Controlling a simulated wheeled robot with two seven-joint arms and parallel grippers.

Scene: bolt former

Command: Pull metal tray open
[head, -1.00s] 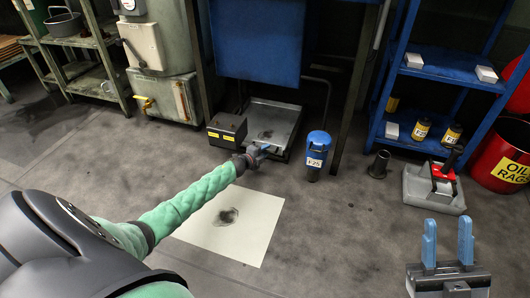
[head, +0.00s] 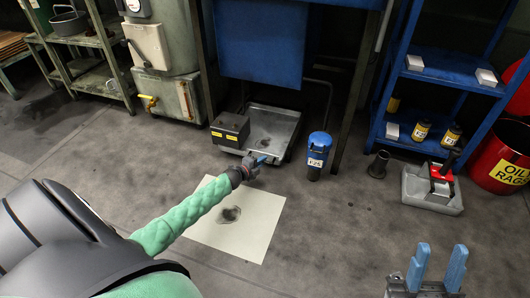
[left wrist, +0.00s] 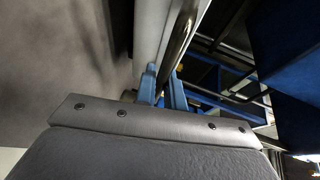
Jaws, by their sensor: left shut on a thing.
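The metal tray (head: 268,128) is a shallow grey pan with a dark stain, on the floor under the blue machine, its front sticking out. My left gripper (head: 261,161) is at the tray's front edge. In the left wrist view its blue fingers (left wrist: 163,85) are shut on a metal bar or rim of the tray, whose pale wall (left wrist: 152,35) runs upward. The exact grip point is partly hidden by the gripper body. My right gripper (head: 436,270) is open and empty at the lower right, over bare floor.
A dark box (head: 230,128) with yellow labels stands at the tray's left. A blue-topped canister (head: 318,152) stands close at its right. A white sheet (head: 215,235) with a dark stain lies in front. Farther right are a black cup (head: 379,164) and a grey bin (head: 430,190).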

